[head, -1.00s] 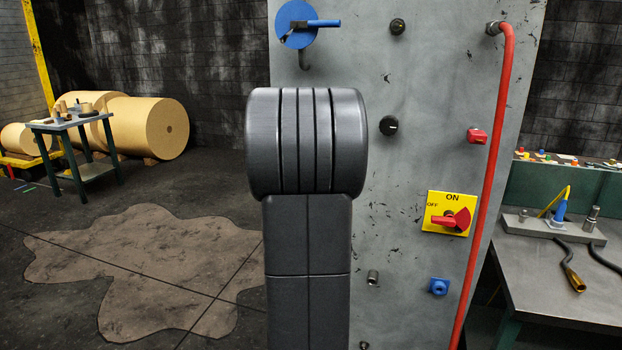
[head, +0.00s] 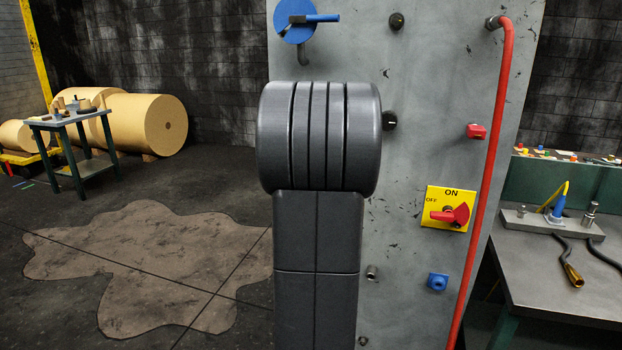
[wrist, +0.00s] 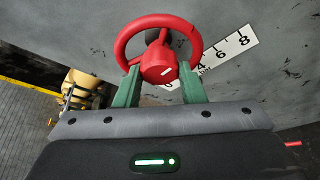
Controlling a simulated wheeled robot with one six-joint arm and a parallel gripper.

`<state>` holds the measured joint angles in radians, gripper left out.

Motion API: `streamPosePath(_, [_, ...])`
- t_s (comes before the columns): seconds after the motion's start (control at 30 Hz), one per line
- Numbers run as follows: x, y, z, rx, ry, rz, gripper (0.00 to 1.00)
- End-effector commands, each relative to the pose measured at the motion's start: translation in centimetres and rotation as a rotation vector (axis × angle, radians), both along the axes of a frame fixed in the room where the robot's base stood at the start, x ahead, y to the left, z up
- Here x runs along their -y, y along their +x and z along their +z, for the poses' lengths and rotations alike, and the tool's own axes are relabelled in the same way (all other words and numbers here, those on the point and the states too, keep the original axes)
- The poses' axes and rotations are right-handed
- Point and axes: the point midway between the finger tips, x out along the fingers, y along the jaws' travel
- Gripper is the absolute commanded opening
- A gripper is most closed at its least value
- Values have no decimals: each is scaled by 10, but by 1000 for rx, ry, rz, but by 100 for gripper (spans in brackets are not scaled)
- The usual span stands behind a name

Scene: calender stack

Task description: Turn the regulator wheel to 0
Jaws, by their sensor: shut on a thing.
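The regulator wheel (wrist: 157,21) is red, with a round rim and a thick hub bearing a short white mark. It shows in the upper middle of the wrist view. The green fingers of my gripper (wrist: 159,73) stand on either side of the hub, shut on the wheel. A white scale strip (wrist: 232,48) lies behind the wheel, running up to the right. Its 4, 6 and 8 are readable; its lower end is partly hidden by the wheel and a finger. In the head view my arm hides the wheel and gripper.
The grey panel (head: 420,170) carries a blue disc with a handle (head: 296,20), black knobs, a red switch on a yellow plate (head: 451,208), and a blue fitting (head: 438,282). A red pipe (head: 490,170) runs down its right side. A workbench (head: 560,285) stands at right.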

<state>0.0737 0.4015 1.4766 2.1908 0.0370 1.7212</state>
Motion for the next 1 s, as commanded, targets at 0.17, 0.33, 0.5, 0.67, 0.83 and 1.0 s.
streamPosePath(0.17, [0,0,-2,7,34,0,13])
streamPosePath(0.33, [0,0,-2,13,53,1,13])
streamPosePath(0.5, [0,0,-2,15,59,0,13])
streamPosePath(0.67, [0,0,-2,15,59,0,13])
streamPosePath(0.83, [0,0,-2,15,59,0,13])
streamPosePath(1.0, [0,0,-2,17,59,0,58])
